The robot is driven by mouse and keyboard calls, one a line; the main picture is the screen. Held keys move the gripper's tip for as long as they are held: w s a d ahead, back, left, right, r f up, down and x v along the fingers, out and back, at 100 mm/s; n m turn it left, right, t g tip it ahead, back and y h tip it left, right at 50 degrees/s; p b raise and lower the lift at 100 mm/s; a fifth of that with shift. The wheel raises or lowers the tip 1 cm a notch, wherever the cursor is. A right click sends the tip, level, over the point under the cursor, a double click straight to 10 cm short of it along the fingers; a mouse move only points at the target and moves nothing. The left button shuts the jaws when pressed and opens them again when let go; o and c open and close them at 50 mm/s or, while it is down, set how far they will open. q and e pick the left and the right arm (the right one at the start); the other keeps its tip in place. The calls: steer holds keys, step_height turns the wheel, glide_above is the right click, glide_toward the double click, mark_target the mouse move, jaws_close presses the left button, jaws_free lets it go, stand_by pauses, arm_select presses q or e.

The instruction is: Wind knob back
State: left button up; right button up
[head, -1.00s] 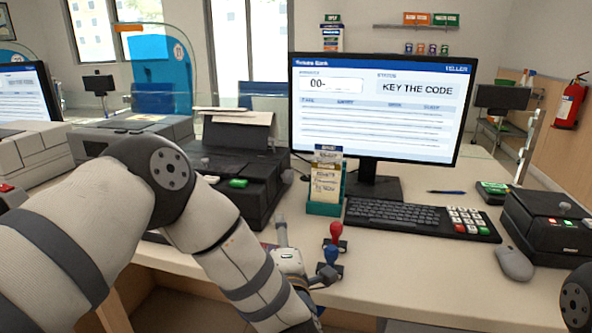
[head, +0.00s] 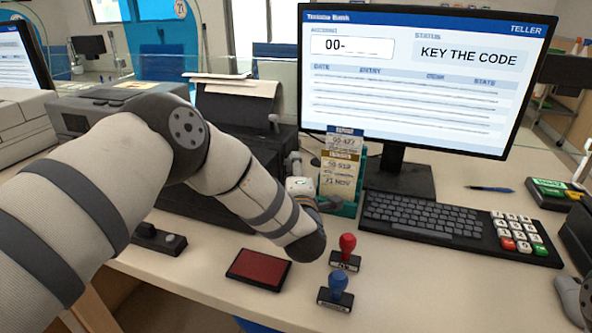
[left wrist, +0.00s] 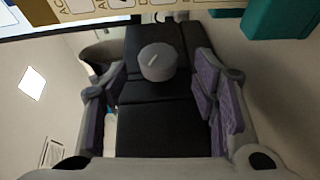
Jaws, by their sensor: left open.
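A grey round knob (left wrist: 157,62) with a pale mark on its face shows in the left wrist view, in front of a black machine (left wrist: 158,128). My left gripper (left wrist: 162,88) is open, with a purple-padded finger on each side of the knob and visible gaps between. In the head view the left gripper (head: 296,170) is at the right side of the black machine (head: 228,112), beside the card holder. The wrist partly hides it, and I cannot make out the knob clearly there.
A teal holder with cards (head: 340,175) stands close to the right of the gripper. A red stamp (head: 346,252), a blue stamp (head: 336,290) and a red ink pad (head: 259,269) lie in front. The monitor (head: 425,75) and keyboard (head: 420,218) are to the right.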

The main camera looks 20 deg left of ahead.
arm_select(q)
steer(key=shift+w+a+f, duration=0.2)
steer(key=shift+w+a, duration=0.05)
steer(key=shift+w, duration=0.4)
steer(key=shift+w+a+r, duration=0.15)
steer(key=shift+w+r, duration=0.1)
steer(key=shift+w, duration=0.15)
steer(key=c, duration=1.2)
steer(key=shift+o, duration=0.2)
steer(key=shift+r, duration=0.1)
